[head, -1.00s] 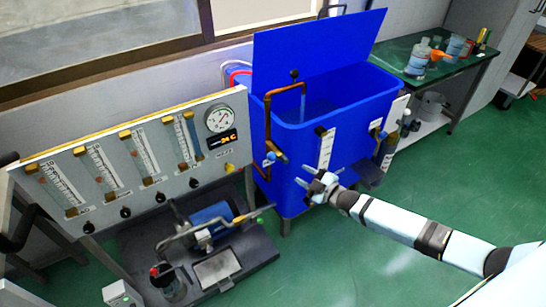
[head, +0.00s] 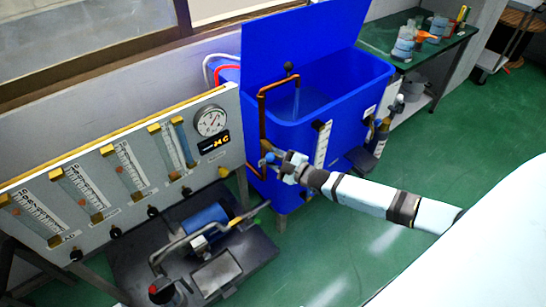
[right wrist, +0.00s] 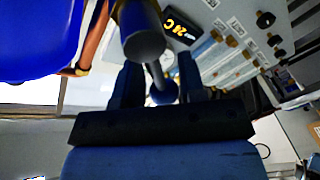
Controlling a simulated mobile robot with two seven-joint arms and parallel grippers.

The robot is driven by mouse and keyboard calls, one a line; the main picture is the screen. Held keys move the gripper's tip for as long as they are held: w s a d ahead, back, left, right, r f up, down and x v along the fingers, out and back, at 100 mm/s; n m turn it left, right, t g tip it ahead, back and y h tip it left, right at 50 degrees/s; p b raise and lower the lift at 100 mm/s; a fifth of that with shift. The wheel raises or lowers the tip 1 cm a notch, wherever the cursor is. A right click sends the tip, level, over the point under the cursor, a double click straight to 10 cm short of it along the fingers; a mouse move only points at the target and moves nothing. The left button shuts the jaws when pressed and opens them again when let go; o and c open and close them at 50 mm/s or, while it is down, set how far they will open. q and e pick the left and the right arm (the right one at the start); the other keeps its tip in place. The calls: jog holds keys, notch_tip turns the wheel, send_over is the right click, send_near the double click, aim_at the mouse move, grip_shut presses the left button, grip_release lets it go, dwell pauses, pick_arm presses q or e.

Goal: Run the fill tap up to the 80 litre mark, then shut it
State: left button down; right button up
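The blue tank (head: 290,160) stands open, its lid raised. A copper fill pipe (head: 262,115) bends over its rim, and a pale water stream (head: 296,100) falls from its end into the tank. The tap's blue knob (head: 269,158) is low on the pipe, at the tank's left corner. My right gripper (head: 284,166) is at the knob. In the right wrist view, the round blue knob (right wrist: 163,93) lies between its two dark fingers, with slight gaps seeming to show, so it looks open. The white level scale (head: 322,145) is on the tank front; its marks are unreadable. My left gripper is not visible.
A panel with several flow tubes and a round gauge (head: 210,121) stands left of the tank. A pump (head: 207,220) sits on a dark base below it. A green bench (head: 440,50) with bottles is behind right. Green floor is clear in front.

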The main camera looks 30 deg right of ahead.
grip_shut()
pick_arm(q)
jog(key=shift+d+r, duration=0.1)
